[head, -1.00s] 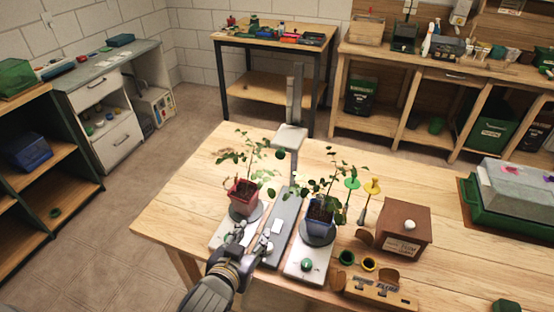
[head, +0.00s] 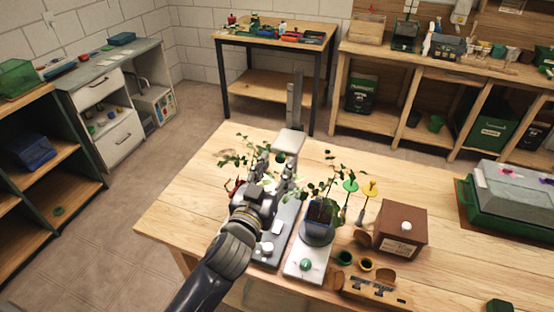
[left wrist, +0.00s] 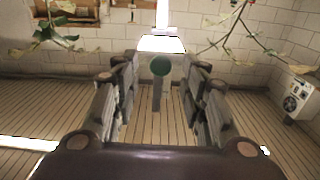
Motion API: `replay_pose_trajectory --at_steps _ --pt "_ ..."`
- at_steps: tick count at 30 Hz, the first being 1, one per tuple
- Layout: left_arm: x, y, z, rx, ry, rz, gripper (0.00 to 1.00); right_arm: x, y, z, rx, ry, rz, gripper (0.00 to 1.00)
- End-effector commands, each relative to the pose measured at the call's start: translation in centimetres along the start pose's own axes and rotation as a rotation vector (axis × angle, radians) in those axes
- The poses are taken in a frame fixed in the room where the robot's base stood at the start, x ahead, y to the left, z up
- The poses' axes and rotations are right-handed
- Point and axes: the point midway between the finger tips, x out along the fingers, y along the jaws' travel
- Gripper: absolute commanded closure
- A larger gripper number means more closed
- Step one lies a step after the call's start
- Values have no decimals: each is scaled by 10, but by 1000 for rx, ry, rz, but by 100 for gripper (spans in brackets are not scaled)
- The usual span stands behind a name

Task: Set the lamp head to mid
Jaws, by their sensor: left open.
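The lamp has a pale flat head (head: 289,141) on a grey upright post (head: 293,100), behind the two potted plants. In the left wrist view the lamp head (left wrist: 161,44) is ahead, with a round green knob (left wrist: 160,66) below its front. My left gripper (head: 276,162) is over the table, on the near side of the head, with its fingers pointing to it. The gripper (left wrist: 160,75) is open, and the knob appears between its fingertips, apart from them. The lamp's grey base (head: 276,240) lies between the plants, partly hidden by my arm. My right gripper is out of view.
A plant in a blue pot (head: 319,214) stands right of my gripper. Another plant's leaves (head: 234,160) show at left, its pot mostly hidden. Leafy stems flank the fingers. A brown box (head: 401,228) sits further right.

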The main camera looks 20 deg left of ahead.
Motion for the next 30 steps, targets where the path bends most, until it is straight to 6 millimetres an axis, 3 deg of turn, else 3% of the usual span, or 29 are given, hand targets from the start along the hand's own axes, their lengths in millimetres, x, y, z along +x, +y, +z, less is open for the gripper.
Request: replay_pose_trajectory --at_steps 6,14,15,20,26,30 --pt "16 0 0 0 0 1 60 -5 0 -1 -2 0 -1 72" --pt "17 0 1 0 0 0 60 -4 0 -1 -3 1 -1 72" --pt "17 0 1 0 0 0 62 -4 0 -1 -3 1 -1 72" --pt "17 0 0 0 -1 0 98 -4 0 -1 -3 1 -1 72" --pt "16 0 -1 -1 0 0 100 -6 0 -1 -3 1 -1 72" --pt "17 0 -17 -1 1 -1 100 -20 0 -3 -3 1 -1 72"
